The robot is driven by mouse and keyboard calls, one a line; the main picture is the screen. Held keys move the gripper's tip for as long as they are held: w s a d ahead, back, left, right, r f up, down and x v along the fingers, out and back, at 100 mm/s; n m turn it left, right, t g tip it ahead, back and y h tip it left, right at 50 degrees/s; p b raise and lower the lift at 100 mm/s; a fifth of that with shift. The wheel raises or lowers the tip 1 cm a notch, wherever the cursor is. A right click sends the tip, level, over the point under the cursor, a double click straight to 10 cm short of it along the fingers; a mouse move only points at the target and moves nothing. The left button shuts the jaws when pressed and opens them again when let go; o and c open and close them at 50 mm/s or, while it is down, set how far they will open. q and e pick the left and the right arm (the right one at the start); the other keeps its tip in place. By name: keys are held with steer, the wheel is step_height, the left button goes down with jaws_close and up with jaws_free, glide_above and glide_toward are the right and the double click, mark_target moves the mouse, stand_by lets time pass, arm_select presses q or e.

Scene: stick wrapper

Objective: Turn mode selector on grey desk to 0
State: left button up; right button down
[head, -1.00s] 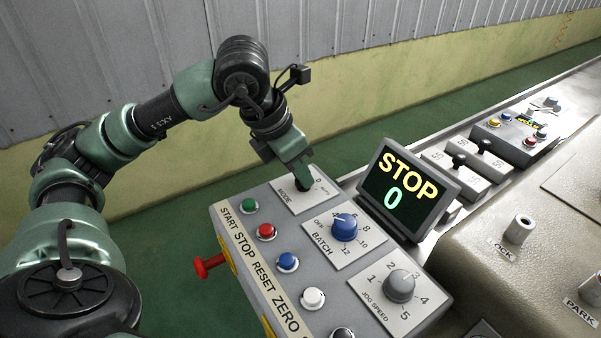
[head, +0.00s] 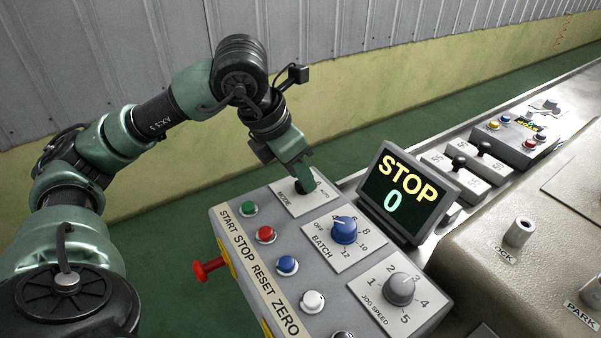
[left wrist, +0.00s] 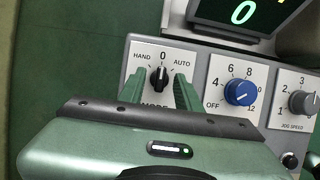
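The mode selector (left wrist: 159,77) is a small black knob on a white plate marked HAND, 0 and AUTO, at the far corner of the grey desk (head: 228,216). In the left wrist view its pale mark appears to point up toward the 0. My left gripper (left wrist: 160,84) is open, with one green finger on each side of the knob and a visible gap between them. In the head view my left gripper (head: 302,184) is over the selector and hides much of the knob. My right gripper is not in view.
The blue BATCH knob (head: 344,230) and grey JOG SPEED knob (head: 400,289) are nearby. Green, red (head: 265,234), blue and white buttons line the desk's left side. A screen (head: 408,192) reading STOP 0 stands behind. A red side button (head: 208,268) sticks out left.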

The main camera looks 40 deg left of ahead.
arm_select(q)
steer(key=v, duration=0.7)
steer(key=shift+r, duration=0.15)
stand_by(0.3)
